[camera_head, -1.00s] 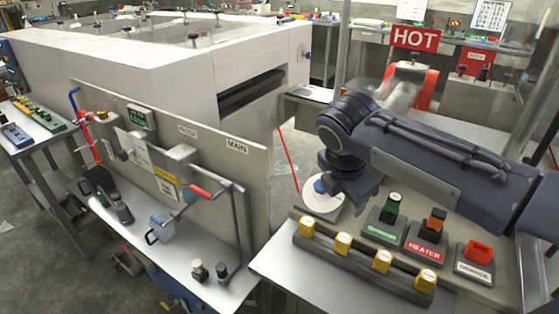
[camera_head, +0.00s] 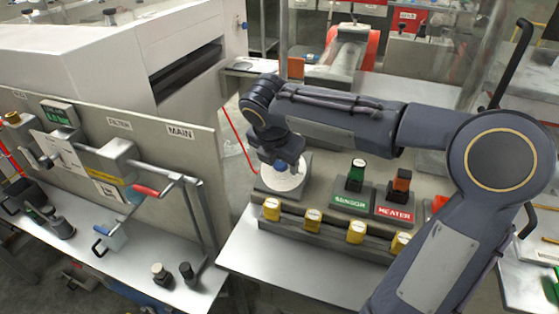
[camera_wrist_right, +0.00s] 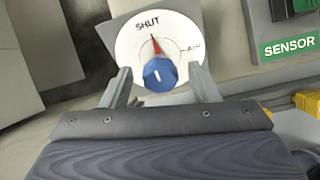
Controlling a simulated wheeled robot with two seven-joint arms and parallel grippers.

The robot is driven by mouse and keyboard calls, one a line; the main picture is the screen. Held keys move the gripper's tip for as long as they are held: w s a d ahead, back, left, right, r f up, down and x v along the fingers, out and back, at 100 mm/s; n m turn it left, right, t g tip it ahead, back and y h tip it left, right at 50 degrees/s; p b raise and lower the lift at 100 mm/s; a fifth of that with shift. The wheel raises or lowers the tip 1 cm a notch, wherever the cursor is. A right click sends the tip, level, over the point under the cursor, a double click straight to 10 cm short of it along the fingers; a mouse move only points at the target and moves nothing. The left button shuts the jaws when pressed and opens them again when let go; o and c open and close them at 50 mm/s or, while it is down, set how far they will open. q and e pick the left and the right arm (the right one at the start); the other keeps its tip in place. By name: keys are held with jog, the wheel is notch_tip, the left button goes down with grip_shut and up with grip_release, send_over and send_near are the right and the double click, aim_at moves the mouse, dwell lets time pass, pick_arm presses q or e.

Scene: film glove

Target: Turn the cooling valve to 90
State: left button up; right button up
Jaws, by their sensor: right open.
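The cooling valve is a round white dial (camera_wrist_right: 185,30) with a blue knob (camera_wrist_right: 160,72) in its middle. The dial (camera_head: 290,182) stands at the far left corner of the right bench in the head view. A red pointer above the knob points at the word SHUT. Another mark on the dial's right side is too blurred to read surely. My right gripper (camera_wrist_right: 160,86) is open, with one finger on each side of the knob and gaps between. In the head view the right gripper (camera_head: 284,158) hangs over the dial and partly hides it. My left gripper is not in view.
A row of yellow knobs (camera_head: 313,218) lies in front of the dial. The green SENSOR switch (camera_head: 355,176) and red HEATER switch (camera_head: 400,185) stand to its right. A panel marked MAIN (camera_head: 180,132) and a large white machine (camera_head: 110,60) are on the left.

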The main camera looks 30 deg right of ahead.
jog(key=c, duration=1)
jog(key=shift+o, duration=0.2)
